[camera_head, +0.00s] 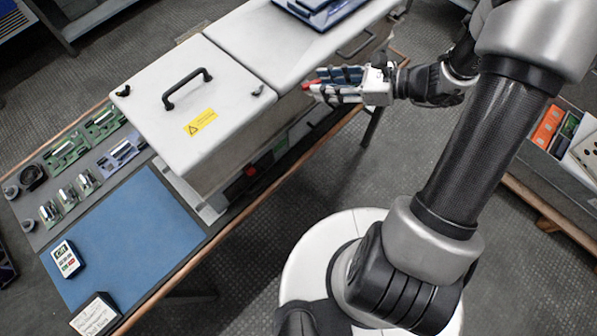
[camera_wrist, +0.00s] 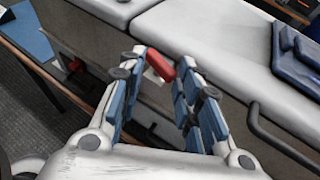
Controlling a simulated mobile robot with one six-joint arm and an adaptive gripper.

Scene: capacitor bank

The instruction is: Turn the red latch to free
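The red latch (camera_wrist: 160,65) is a small red bar at the side of the white-lidded cabinet. It lies slanted between my gripper's two fingertips in the wrist view. In the head view only a small red part of the latch (camera_head: 306,86) shows at the fingertips. My gripper (camera_head: 318,82) reaches in from the right, beside the cabinet's long side. In the wrist view my gripper (camera_wrist: 160,60) has its blue-padded fingers apart, with tips close to both ends of the latch. I cannot tell whether they press on it. The latch's mount is mostly hidden.
The near white lid (camera_head: 195,110) is closed and bears a black handle (camera_head: 187,88). A dark blue case (camera_head: 320,8) lies on the far lid. Another red part (camera_head: 251,171) sits low on the cabinet front. A blue mat (camera_head: 130,240) lies on the bench. A bar handle (camera_wrist: 280,140) sticks out at right.

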